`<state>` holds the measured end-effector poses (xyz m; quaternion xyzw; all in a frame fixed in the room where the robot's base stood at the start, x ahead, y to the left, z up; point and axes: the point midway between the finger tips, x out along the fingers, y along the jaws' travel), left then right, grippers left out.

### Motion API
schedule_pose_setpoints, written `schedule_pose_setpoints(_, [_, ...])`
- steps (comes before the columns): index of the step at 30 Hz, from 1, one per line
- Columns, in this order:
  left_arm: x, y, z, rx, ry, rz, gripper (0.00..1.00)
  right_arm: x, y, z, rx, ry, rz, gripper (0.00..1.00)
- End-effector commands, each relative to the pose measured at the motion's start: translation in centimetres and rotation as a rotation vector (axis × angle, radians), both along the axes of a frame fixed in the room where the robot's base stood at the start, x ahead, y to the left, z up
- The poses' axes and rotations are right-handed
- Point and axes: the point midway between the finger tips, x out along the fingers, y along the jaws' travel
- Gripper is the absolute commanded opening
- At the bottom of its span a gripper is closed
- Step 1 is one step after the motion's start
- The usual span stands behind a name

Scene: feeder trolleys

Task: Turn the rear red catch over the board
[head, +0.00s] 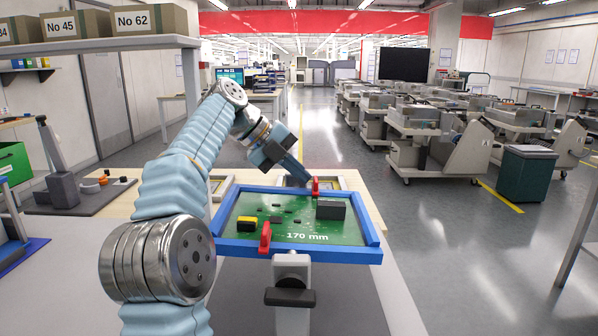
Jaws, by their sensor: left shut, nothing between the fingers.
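A green circuit board (290,226) marked "170 mm" lies in a blue frame (228,246) on a grey stand. The rear red catch (315,187) is on the frame's back rail, right of its middle. It looks lengthwise across the rail; I cannot tell how much of it lies over the board. The front red catch (265,238) crosses the front rail, with its far end over the board's edge. My right gripper is out of view.
A tall dark grey block (331,210) and a yellow-black part (246,223) stand on the board. A shelf (100,45) with boxes is at upper left. Grey trolleys (440,140) and a green bin (526,174) stand right, beyond open floor.

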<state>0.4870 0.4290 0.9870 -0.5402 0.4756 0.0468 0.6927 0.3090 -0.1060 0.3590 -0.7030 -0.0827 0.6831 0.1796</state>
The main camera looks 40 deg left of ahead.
Motion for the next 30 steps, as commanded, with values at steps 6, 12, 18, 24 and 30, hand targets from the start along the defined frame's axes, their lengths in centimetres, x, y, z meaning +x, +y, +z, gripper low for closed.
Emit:
schedule_pose_setpoints(6, [-0.1, -0.9, -0.2, -0.004, 0.0, -0.007, 0.0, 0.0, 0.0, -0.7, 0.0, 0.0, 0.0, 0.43])
schedule_pose_setpoints(12, [-0.3, -1.8, -0.1, -0.004, -0.001, -0.008, 0.0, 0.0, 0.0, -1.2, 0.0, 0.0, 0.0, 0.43])
schedule_pose_setpoints(18, [-1.1, -1.0, 1.2, -0.003, -0.002, -0.001, 0.0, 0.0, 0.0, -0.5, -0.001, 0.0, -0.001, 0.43])
schedule_pose_setpoints(24, [-3.2, 1.1, 3.8, -0.003, 0.0, -0.001, 0.0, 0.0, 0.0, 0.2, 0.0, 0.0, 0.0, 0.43])
schedule_pose_setpoints(30, [-4.1, 1.9, 4.9, -0.005, 0.0, -0.003, 0.0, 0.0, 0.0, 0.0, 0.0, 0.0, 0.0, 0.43])
